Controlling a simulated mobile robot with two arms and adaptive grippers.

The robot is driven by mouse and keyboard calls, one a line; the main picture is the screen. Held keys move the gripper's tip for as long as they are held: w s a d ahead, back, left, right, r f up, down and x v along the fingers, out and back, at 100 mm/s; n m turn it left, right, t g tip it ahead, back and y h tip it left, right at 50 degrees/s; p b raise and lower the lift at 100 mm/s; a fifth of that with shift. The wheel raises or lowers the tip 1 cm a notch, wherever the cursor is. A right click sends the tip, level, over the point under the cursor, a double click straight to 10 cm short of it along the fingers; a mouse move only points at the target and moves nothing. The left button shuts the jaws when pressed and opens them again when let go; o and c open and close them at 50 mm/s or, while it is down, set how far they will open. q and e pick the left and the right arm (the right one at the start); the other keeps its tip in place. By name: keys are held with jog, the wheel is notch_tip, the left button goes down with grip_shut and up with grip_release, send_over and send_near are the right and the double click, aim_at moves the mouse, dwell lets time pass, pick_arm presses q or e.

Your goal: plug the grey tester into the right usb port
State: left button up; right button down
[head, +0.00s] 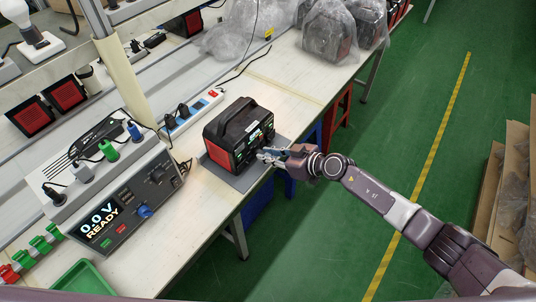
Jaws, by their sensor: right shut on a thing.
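The black and red power station (225,143) stands on a grey mat (238,180) near the table's front edge. Its port side faces right, toward my right gripper (266,156). My right gripper is shut on the small grey tester, at the port side of the power station. The tester is mostly hidden by the fingers and too small to make out clearly. I cannot tell whether it touches a port, and the single usb ports cannot be made out. My left gripper is not in view.
A test unit (125,200) reading "0.0 V READY" with colored plugs stands at left. A green tray (84,281) lies at the front left. A white power strip (197,112) is behind the station. Bagged units (330,32) stand farther back.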

jog(key=shift+w+a, duration=0.1)
jog(key=shift+a, duration=0.05)
jog(key=c, duration=1.8)
grip_release()
jog(key=shift+o, duration=0.2)
jog(key=v, duration=1.2)
jog(key=shift+f, duration=0.1)
